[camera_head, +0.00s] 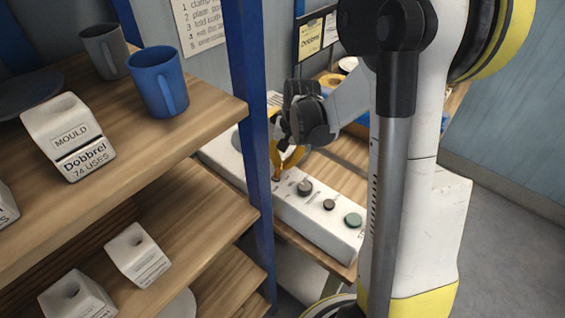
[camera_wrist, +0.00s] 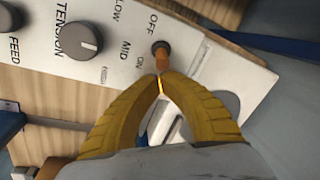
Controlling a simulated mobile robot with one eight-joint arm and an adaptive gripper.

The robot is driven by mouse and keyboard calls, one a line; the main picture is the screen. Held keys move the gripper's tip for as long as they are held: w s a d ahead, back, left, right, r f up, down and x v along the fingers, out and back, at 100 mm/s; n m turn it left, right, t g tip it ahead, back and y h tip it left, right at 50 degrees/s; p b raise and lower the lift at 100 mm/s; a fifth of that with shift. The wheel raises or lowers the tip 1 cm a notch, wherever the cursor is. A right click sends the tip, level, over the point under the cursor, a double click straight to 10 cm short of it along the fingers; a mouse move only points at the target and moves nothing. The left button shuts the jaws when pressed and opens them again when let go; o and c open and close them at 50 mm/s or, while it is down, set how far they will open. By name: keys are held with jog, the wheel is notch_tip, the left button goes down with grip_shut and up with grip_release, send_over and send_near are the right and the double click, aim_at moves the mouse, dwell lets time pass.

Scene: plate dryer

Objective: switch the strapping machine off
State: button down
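The strapping machine's white control panel (camera_head: 317,218) lies beyond the shelf, and it also shows in the wrist view (camera_wrist: 113,20). In the wrist view, a small orange toggle lever (camera_wrist: 161,63) rises from a dark round base between the OFF and ON labels. In the picture it points toward the ON side. My gripper (camera_wrist: 161,79) has its two yellow fingers closed together at the lever's end, with a thin orange strip between the tips. The fingertips hide the lever's tip. In the head view my gripper (camera_head: 284,165) is over the panel beside the blue post.
The TENSION knob (camera_wrist: 76,38) and part of the FEED control (camera_wrist: 9,20) are beside the lever. A blue post (camera_head: 250,100) and shelf with mugs and white moulds stand left of my arm.

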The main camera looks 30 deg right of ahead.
jog(key=shift+s+a+r+h, duration=0.15)
jog(key=shift+a+r+h, duration=0.1)
jog(key=shift+h, duration=0.35)
jog(key=shift+s+a+r, duration=0.2)
jog(key=shift+a+r, duration=0.1)
jog(key=shift+a, duration=0.2)
jog(key=shift+s+a+r, duration=0.2)
jog(key=shift+a+r, duration=0.1)
jog(key=shift+a, duration=0.2)
dwell(0.6)
jog(key=shift+r, duration=0.15)
jog(key=shift+r+p, duration=0.5)
jog(key=shift+r, duration=0.15)
notch_tip(320, 180, up, 12)
jog(key=s, duration=0.2)
jog(key=shift+s, duration=0.15)
jog(key=shift+d+f, duration=0.1)
jog(key=shift+f, duration=0.05)
dwell(0.5)
